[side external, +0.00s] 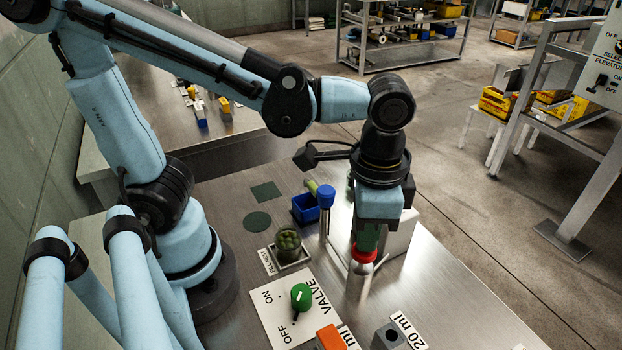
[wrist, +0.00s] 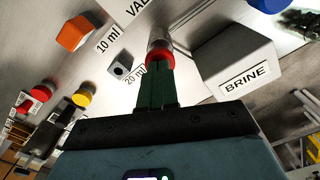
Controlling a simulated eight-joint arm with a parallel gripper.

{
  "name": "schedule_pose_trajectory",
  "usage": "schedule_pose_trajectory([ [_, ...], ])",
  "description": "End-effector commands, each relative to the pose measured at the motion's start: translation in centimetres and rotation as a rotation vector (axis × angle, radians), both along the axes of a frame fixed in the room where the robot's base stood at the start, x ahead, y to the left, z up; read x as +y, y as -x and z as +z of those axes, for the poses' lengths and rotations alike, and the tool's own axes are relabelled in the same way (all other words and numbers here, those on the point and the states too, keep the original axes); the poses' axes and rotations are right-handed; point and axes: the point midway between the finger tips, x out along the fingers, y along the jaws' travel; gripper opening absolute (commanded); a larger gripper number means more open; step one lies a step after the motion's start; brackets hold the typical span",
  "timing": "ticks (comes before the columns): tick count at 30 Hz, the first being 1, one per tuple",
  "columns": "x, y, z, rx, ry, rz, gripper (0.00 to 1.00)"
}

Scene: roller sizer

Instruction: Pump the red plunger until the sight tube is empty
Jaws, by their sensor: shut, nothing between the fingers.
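The red plunger (side external: 363,255) stands on top of a silver metal body on the steel table. It also shows in the wrist view (wrist: 158,57), at the end of the green fingers. My gripper (side external: 367,245) points down, its fingers (wrist: 156,72) shut together with nothing between them. Their tips are at the top of the plunger and appear to touch it; they hide part of it. A white box labelled BRINE (wrist: 240,62) stands beside the plunger. I cannot make out a sight tube or its level in either view.
A jar of green olives (side external: 288,246), a blue-topped post (side external: 326,196) and a blue bin (side external: 305,209) stand left of my gripper. A green valve knob (side external: 300,296), an orange block (side external: 329,338) and a grey block (side external: 390,337) are in front. The table's right side is clear.

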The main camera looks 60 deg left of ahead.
Motion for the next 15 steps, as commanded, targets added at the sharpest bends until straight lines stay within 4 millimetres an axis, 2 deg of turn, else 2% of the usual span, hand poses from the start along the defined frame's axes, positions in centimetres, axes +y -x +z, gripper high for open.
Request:
schedule_pose_trajectory([
  [15,0.0,0.0,-1.4,0.000,0.000,0.000,0.00],
])
